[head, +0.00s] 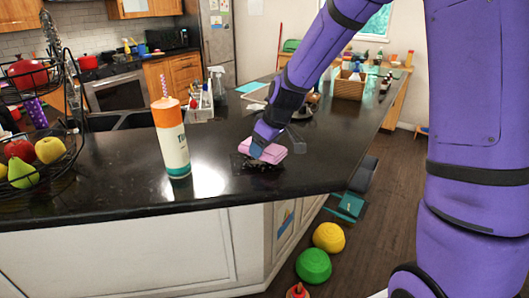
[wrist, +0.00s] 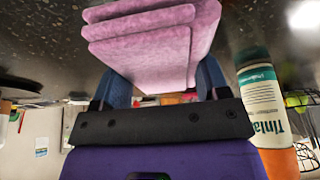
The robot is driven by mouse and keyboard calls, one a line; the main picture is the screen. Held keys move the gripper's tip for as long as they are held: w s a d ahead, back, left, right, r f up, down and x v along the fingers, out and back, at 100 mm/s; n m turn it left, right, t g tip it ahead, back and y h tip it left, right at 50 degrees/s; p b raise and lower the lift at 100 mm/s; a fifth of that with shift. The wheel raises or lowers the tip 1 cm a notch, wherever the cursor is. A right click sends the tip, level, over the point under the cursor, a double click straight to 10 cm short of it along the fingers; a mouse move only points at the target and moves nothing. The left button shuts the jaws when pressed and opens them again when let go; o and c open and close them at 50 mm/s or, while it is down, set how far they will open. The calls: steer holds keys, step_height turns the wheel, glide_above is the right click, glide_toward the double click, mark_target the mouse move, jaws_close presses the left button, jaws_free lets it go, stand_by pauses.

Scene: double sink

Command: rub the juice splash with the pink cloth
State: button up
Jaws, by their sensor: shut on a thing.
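The pink cloth (head: 273,152) is folded in layers and held in my gripper (head: 257,146) over the dark counter. In the wrist view, the cloth (wrist: 150,45) sits between the two blue fingers of my gripper (wrist: 165,85). The fingers are shut on it. A dark, uneven patch (head: 255,166) on the counter lies just below and in front of the cloth; it may be the juice splash, but its colour is hard to make out. I cannot tell whether the cloth touches the counter. The cloth hides part of the surface under it.
A white bottle with an orange top (head: 171,140) stands left of my gripper. A fruit basket (head: 38,150) is at the far left. A caddy with a spray bottle (head: 217,85) and a wooden crate (head: 350,84) stand further back. The counter's front edge is close.

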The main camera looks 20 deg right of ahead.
steer(key=shift+r, duration=2.65)
steer(key=shift+s, duration=0.1)
